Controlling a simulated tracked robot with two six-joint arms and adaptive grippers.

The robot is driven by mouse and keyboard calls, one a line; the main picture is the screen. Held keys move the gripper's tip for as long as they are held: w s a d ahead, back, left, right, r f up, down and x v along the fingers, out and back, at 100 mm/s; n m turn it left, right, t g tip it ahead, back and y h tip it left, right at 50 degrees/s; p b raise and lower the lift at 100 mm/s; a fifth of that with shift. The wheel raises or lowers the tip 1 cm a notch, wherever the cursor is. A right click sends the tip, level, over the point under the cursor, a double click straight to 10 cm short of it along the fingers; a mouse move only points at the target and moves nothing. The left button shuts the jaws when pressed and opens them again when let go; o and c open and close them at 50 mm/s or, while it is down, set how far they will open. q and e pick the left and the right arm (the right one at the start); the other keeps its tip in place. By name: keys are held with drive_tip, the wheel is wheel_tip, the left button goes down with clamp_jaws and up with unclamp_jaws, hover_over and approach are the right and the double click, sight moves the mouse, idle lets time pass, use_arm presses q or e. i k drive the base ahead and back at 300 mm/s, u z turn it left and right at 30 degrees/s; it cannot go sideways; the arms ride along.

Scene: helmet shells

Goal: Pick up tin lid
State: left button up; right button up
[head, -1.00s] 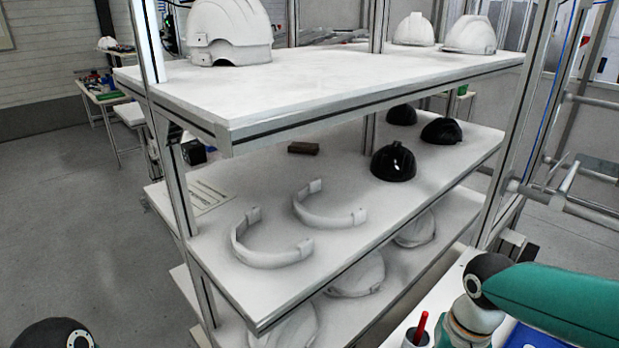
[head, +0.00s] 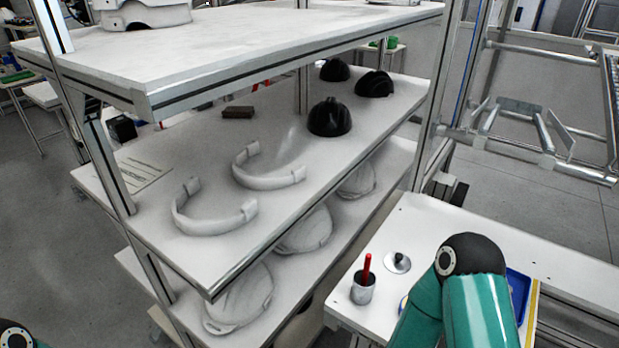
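A round grey metal lid (head: 397,263) with a small dark knob lies flat on the white table at the lower right, apart from the tin. The open tin (head: 362,291) stands upright to its lower left, with a red-handled tool (head: 367,266) sticking up out of it. My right arm, green with a black joint, reaches in just right of the lid; its gripper is outside the picture. Only a dark joint of my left arm shows at the bottom left corner, and its gripper is not visible.
A blue tray (head: 517,292) sits on the white table (head: 470,228), partly behind my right arm. A shelf rack (head: 205,253) to the left holds white helmet shells, black shells (head: 330,117) and white curved bands (head: 268,180). The table's far right part is clear.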

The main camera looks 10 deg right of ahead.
sight(396, 262)
drive_tip(key=z, duration=0.95)
drive_tip(key=k, duration=0.6)
drive_tip(key=z, duration=0.25)
drive_tip(key=i, duration=0.5)
drive_tip(key=u, duration=0.05)
